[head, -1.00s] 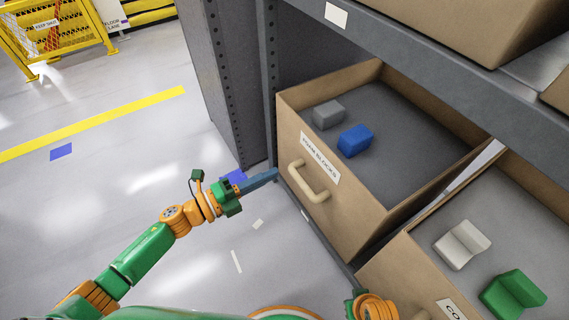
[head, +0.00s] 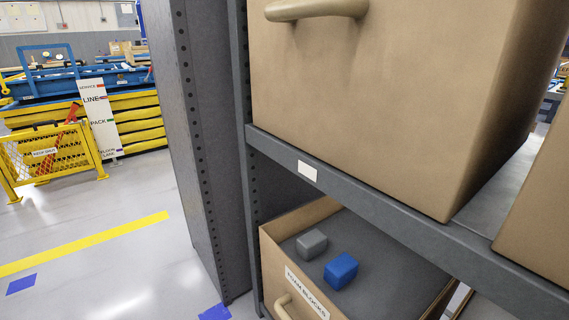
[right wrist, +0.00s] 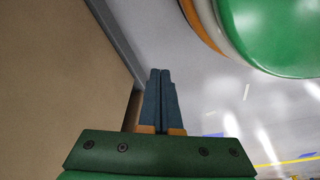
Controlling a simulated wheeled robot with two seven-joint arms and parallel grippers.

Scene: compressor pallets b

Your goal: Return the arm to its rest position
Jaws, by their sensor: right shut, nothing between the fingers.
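My right gripper (right wrist: 159,98) shows in the right wrist view with its two blue fingers together. It is shut and empty, pointing along the grey floor beside a brown surface (right wrist: 55,80) at the left of that view. My own green and orange body fills the top right there. Neither of my arms shows in the head view now, so my left gripper is out of view.
The foam blocks drawer (head: 292,268) stands open on the lower shelf, holding a grey block (head: 311,243) and a blue block (head: 341,270). A large brown drawer (head: 390,100) is above the grey shelf edge (head: 400,220). Free floor (head: 120,245) lies left, with a yellow fence (head: 52,158) beyond.

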